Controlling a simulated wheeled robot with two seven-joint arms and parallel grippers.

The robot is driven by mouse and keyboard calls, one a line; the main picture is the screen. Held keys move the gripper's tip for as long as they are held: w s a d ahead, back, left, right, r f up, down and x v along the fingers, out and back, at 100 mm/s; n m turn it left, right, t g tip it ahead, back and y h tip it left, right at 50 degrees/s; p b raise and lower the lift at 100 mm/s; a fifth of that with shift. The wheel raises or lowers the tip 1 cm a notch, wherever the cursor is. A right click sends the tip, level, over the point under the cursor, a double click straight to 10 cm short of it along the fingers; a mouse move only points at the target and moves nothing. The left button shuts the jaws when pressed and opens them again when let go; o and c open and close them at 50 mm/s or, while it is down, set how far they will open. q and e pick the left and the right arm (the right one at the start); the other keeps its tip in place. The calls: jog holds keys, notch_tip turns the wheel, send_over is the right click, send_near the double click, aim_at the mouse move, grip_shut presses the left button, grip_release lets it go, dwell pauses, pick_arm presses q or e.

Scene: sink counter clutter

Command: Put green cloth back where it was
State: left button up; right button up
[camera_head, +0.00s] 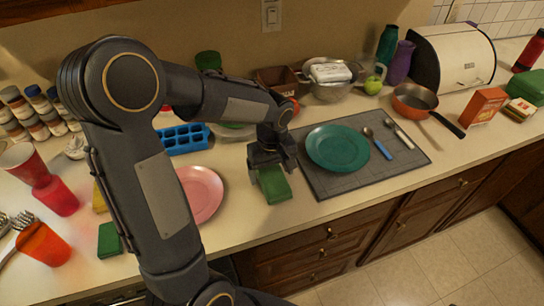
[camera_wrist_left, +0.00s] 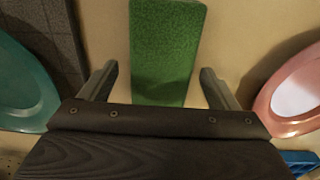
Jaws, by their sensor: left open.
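A green cloth (camera_head: 275,186), a flat rectangular block in shape, is at the counter's front between the pink plate and the grey mat. It also shows in the left wrist view (camera_wrist_left: 167,50), lengthwise between my fingers. My left gripper (camera_head: 270,170) points down over the cloth's back end. In the wrist view my left gripper (camera_wrist_left: 159,82) is open, with one finger on each side of the cloth and a visible gap at both sides. The gripper body hides the cloth's near end. My right gripper is not in view.
A teal plate (camera_head: 338,147) lies on the grey mat (camera_head: 325,187) with spoons beside it. A pink plate (camera_head: 204,190) is left of the cloth. A blue ice tray (camera_head: 182,138) is behind. Another green block (camera_head: 109,240) and red cups (camera_head: 44,244) are at left.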

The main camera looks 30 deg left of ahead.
aim_at(272, 174)
pick_arm(q)
notch_tip(272, 174, up, 10)
jog(key=s+d+m+t+h, duration=0.2)
jog(key=s+m, duration=0.2)
jog(key=s, duration=0.4)
jog(key=s+d+m+t+h, duration=0.2)
jog(key=s+m+t, duration=0.1)
jog(key=s, duration=0.6)
jog(key=shift+s+d+f+m, duration=0.25)
jog(key=shift+d+m, duration=0.15)
jog(key=shift+m, duration=0.3)
